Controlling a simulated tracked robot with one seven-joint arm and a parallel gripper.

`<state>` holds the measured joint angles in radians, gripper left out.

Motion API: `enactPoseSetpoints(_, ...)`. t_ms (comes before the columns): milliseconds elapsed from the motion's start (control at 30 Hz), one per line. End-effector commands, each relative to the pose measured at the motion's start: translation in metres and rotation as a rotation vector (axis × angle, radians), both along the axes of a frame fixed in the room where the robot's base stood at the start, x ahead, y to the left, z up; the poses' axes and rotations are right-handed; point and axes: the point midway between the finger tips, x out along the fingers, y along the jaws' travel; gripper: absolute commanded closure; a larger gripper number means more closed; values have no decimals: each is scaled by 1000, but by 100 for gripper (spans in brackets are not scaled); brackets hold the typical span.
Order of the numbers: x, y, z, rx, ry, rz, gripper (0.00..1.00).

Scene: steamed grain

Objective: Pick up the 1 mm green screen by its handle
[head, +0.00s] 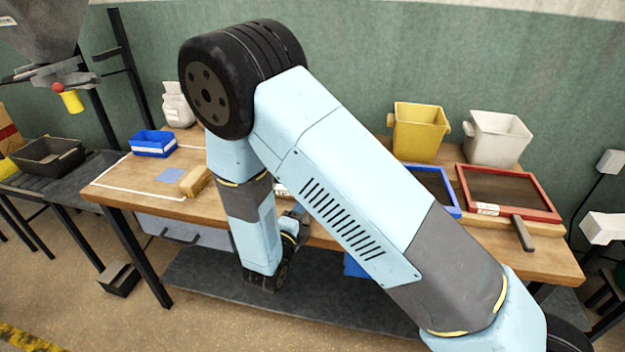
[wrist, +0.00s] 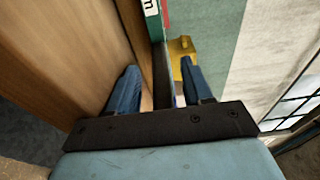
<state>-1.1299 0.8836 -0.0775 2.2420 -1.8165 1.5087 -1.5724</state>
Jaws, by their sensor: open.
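In the wrist view, my gripper (wrist: 160,66) is open, with one blue finger on each side. The green screen (wrist: 157,27) shows as a narrow green frame edge with a partly cut-off white label at the top. Its dark handle (wrist: 160,78) runs down from the frame and appears between the two fingers, with gaps on both sides. I cannot tell how deep the handle sits between them. In the head view, my arm hides the green screen and my gripper.
A red-framed screen (head: 553,214) with a dark handle and a blue-framed screen (head: 455,211) lie on the wooden bench (head: 540,262). A yellow bin (head: 419,135) and a white bin (head: 495,140) stand behind. A blue tray (head: 153,150) and tan block (head: 195,181) are at left.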

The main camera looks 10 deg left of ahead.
Motion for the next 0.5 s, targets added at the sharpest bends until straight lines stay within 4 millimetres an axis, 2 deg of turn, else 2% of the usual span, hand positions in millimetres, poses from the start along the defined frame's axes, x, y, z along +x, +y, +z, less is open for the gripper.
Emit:
enactPoseSetpoints(100, 0, 0, 0, 0, 0, 0, 52)
enactPoseSetpoints(500, -1, 0, 0, 0, 0, 0, 90)
